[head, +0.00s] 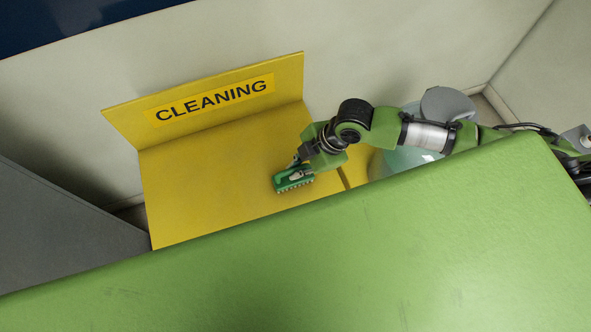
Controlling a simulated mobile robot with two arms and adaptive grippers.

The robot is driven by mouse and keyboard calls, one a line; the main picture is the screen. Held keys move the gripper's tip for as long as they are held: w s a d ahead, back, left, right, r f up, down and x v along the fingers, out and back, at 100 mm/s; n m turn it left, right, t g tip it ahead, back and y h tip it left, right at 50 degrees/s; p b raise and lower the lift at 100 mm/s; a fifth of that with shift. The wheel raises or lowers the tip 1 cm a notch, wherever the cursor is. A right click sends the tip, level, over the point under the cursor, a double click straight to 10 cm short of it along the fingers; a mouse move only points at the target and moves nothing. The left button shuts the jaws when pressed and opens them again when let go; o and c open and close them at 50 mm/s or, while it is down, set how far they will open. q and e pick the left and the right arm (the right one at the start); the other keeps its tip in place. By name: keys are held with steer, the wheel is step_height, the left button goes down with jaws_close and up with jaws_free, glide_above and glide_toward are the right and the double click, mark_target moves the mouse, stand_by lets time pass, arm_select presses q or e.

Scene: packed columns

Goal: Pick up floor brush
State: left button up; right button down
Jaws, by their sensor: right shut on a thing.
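The floor brush (291,181) is a small green block with pale bristles along its lower edge. It shows over the yellow cleaning shelf (200,185), near its right side. My right gripper (297,170) reaches in from the right and is shut on the brush from above. The fingers partly cover the brush's top. I cannot tell whether the brush touches the shelf surface or is just above it. My left gripper is not in view.
A yellow back panel carries a "CLEANING" label (212,97). A pale bin-like container (400,158) stands behind my right arm. A grey panel (60,230) is at the left. A large green surface (330,265) fills the foreground. The yellow surface left of the brush is clear.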

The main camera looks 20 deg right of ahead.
step_height(320, 180, up, 2)
steer(key=shift+w+r+b, duration=0.1)
steer(key=shift+r+b, duration=0.1)
steer(key=shift+b, duration=0.45)
steer(key=s+d+r+p, duration=0.4)
steer(key=s+r, duration=0.6)
steer(key=s, duration=0.3)
steer(key=shift+s+p, duration=0.25)
steer(key=shift+p, duration=0.65)
steer(key=shift+d, duration=0.15)
